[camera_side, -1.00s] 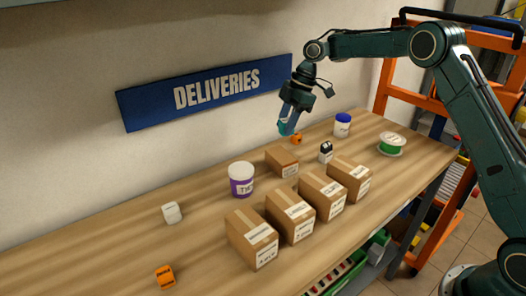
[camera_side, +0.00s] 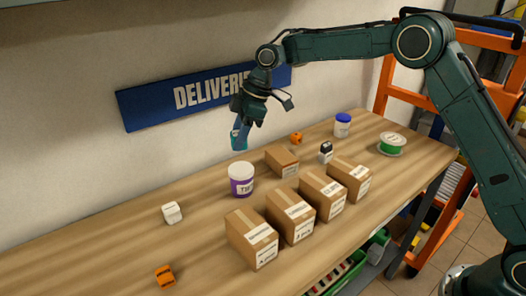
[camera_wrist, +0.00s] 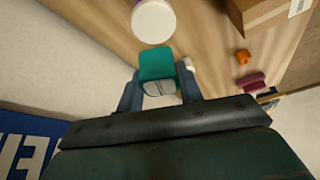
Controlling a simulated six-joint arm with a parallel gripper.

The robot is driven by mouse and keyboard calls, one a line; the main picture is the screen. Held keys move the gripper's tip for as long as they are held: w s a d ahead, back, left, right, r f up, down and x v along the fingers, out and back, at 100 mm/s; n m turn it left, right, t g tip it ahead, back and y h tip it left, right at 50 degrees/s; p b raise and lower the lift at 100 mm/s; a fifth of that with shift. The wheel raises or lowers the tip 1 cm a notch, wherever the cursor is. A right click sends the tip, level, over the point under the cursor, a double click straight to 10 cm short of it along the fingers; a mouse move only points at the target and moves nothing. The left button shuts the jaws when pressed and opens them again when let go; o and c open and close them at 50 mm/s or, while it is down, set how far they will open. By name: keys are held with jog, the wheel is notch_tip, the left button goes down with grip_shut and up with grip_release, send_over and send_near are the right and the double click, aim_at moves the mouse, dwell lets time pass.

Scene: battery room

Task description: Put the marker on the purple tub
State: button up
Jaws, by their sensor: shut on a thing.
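The purple tub (camera_side: 241,184) stands upright on the bench and has a white lid. In the wrist view its round white lid (camera_wrist: 153,20) shows at the top edge, ahead of the fingertips. My gripper (camera_side: 239,139) is shut on a teal block-like thing, which I take to be the marker (camera_side: 239,143). It is held in the air above the tub in the side view, apart from the lid. In the wrist view the teal marker (camera_wrist: 156,64) sits between my gripper's two fingers (camera_wrist: 160,88), with a pale grey face towards the camera.
Several cardboard cartons (camera_side: 252,238) stand in front of the tub, and a smaller carton (camera_side: 282,161) is to its right. A white cube (camera_side: 172,212) and an orange block (camera_side: 165,275) lie left. A jar (camera_side: 342,125) and green spool (camera_side: 391,144) stand right.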

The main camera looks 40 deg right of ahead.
aim_at(235, 169)
jog(key=shift+f, duration=3.3)
jog(key=shift+f, duration=0.15)
jog(key=o, duration=1)
jog(key=v, duration=1.2)
jog(key=shift+r, duration=0.25)
